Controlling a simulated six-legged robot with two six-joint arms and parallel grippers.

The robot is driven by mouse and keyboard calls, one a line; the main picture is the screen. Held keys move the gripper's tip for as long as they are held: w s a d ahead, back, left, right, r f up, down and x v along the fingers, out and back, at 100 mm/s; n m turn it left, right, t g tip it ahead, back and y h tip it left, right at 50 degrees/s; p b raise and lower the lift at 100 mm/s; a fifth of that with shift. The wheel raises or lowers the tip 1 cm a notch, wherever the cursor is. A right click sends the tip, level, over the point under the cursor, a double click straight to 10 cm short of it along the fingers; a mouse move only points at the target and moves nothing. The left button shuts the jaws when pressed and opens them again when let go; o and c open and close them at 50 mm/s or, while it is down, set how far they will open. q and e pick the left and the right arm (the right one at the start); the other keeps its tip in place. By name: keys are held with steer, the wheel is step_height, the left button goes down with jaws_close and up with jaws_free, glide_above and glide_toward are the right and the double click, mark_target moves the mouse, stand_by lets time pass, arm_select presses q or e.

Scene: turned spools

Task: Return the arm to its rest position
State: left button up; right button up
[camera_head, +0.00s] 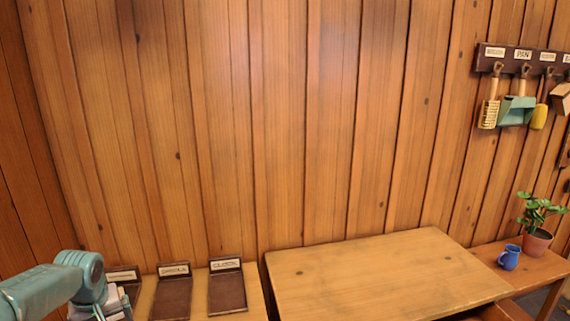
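My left arm, teal, comes in at the lower left corner. My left gripper (112,304) hangs below its wrist at the bottom edge, in front of the leftmost labelled tray (123,274). The gripper is partly cut off, and I cannot tell whether its fingers are open or shut, or whether it holds anything. My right arm and gripper are not in view. No spools can be made out.
Two more dark labelled trays (172,296) and (227,291) lie on the left bench and look empty. The wooden table (375,278) is bare. A blue mug (509,258) and potted plant (537,241) stand right; tools hang from a wall rack (507,66).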

arm_select(q)
steer(key=s+d+f+m+h+b, duration=0.2)
steer(key=d+f+b, duration=0.1)
steer(key=d+f, duration=0.75)
steer(key=s+d+f+m+h+b, duration=0.2)
steer(key=d+f, duration=0.6)
steer(key=f, duration=0.5)
steer(key=s+d+f+m+g+h+b, duration=0.1)
steer(key=s+d+f+b, duration=0.1)
steer(key=s+d+f, duration=0.5)
steer(key=s+d+f+m+g+h+b, duration=0.1)
steer(key=s+d+f+b, duration=0.2)
steer(key=s+d+f, duration=0.4)
steer(key=s, duration=0.6)
steer(key=shift+s+d, duration=0.3)
steer(key=shift+s, duration=0.1)
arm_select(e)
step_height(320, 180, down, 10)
arm_select(q)
steer(key=shift+w, duration=0.1)
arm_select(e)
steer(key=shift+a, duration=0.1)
